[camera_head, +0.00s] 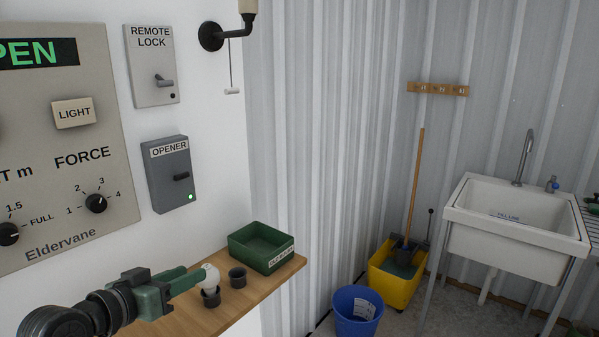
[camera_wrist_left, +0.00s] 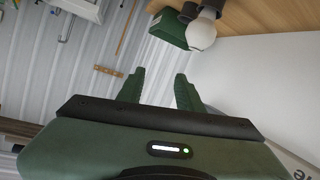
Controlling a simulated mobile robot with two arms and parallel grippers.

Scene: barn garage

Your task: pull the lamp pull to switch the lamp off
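The lamp pull (camera_head: 232,91) is a small white handle on a thin cord. It hangs from the black wall lamp (camera_head: 211,36) at the top of the head view, where the lamp's upper part is cut off. My left gripper (camera_head: 194,277) is low over the wooden shelf, well below the pull and left of it. In the left wrist view its two green fingers (camera_wrist_left: 159,82) are apart with nothing between them. The pull is not recognisable in that view. My right gripper is not in view.
A white bulb (camera_head: 210,275) is beside my left fingertips, above a dark cup. Another cup (camera_head: 237,277) and a green tray (camera_head: 262,247) stand on the shelf (camera_head: 190,320). The opener box (camera_head: 171,174) and remote lock (camera_head: 150,66) are on the wall. Space around the pull is clear.

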